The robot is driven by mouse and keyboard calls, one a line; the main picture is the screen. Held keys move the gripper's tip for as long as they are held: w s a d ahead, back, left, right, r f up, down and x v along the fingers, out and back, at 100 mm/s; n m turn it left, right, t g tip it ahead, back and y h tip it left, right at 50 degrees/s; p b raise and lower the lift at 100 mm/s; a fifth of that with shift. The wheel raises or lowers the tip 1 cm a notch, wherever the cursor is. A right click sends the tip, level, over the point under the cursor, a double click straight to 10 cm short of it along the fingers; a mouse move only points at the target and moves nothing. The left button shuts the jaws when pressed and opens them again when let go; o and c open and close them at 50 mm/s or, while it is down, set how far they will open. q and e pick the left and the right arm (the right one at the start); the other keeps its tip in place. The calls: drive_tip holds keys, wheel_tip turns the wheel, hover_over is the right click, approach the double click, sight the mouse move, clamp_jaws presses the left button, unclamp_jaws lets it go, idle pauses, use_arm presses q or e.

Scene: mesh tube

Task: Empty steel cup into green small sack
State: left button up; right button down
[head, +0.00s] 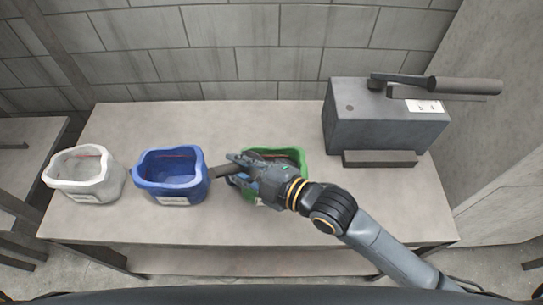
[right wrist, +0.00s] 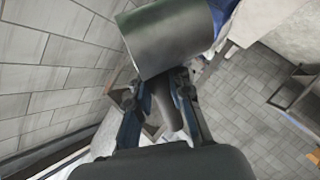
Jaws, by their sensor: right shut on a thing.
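The steel cup is a grey metal cylinder, large in the right wrist view (right wrist: 168,40), just beyond my fingertips. My right gripper (head: 235,168) is shut on it; in the right wrist view the fingers (right wrist: 165,92) close around a narrow part, seemingly its handle. In the head view only a small grey piece of the cup (head: 221,171) shows at the fingertips, so its tilt and contents cannot be told. The green small sack (head: 302,158) stands open on the table, partly hidden by my right gripper, which is above its front left side. My left gripper is not in view.
An open blue sack (head: 170,190) stands close left of the gripper, and an open white sack (head: 86,187) farther left. A dark grey metal box machine with a lever (head: 380,130) stands at the back right. The table (head: 345,205) is bare at front right.

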drive_tip(key=shift+s+a, duration=0.3)
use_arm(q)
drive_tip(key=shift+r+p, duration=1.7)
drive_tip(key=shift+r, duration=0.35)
use_arm(e)
drive_tip(key=s+a+f+n+t+h, duration=0.1)
drive_tip(key=s+a+f+n+h, duration=0.1)
drive_tip(key=s+a+f+n, duration=0.1)
drive_tip(key=shift+s+a+n+t, duration=0.4)
drive_tip(key=shift+s+a+n, duration=0.3)
drive_tip(key=shift+n, duration=0.5)
